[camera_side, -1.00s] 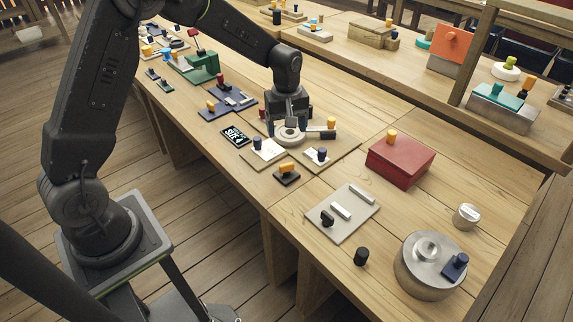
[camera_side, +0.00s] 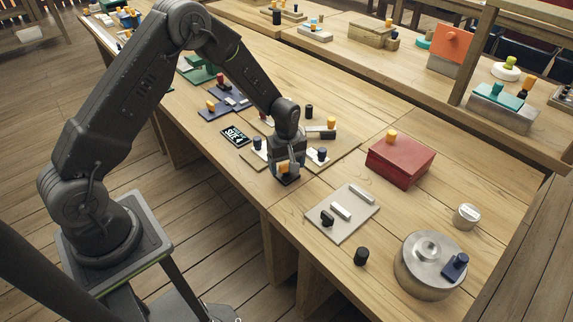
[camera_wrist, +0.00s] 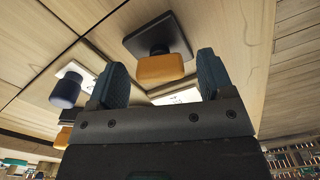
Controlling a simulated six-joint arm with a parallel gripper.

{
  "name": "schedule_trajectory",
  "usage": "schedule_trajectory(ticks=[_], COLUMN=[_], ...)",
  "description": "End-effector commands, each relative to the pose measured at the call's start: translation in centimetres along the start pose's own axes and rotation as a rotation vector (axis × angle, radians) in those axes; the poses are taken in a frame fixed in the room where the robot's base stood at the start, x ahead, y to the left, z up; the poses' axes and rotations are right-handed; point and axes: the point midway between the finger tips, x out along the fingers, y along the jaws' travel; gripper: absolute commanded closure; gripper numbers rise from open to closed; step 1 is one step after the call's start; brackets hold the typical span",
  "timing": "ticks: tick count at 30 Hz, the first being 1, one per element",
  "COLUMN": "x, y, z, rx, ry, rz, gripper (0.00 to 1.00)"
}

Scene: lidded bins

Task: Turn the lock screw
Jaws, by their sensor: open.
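The lock screw appears to be an orange bar-shaped knob (camera_wrist: 166,68) on a short dark stem over a square black base plate (camera_wrist: 155,38). In the side view the orange knob (camera_side: 284,168) sits near the front edge of the table, partly hidden by my gripper (camera_side: 287,164). My gripper is directly over it, pointing down. In the wrist view my gripper (camera_wrist: 161,75) is open, with one finger on each side of the orange knob. A gap shows on both sides, so it does not look gripped.
White plates with dark blue knobs (camera_side: 257,143) (camera_side: 322,153) stand close on both sides of my gripper. A small dark screen (camera_side: 235,136) lies to the left. A red box (camera_side: 400,163) and a grey plate with bars (camera_side: 332,222) are to the right.

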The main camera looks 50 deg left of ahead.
Motion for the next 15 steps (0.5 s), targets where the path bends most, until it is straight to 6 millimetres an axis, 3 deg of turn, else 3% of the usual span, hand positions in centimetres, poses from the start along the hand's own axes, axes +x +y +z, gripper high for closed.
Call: schedule_trajectory(ticks=[11, 15], x=[0.55, 0.53], y=[0.04, 0.04], z=[-0.02, -0.02], rx=[0.0, 0.0], ry=[0.001, 0.001], rz=[0.002, 0.002], gripper=[0.26, 0.39])
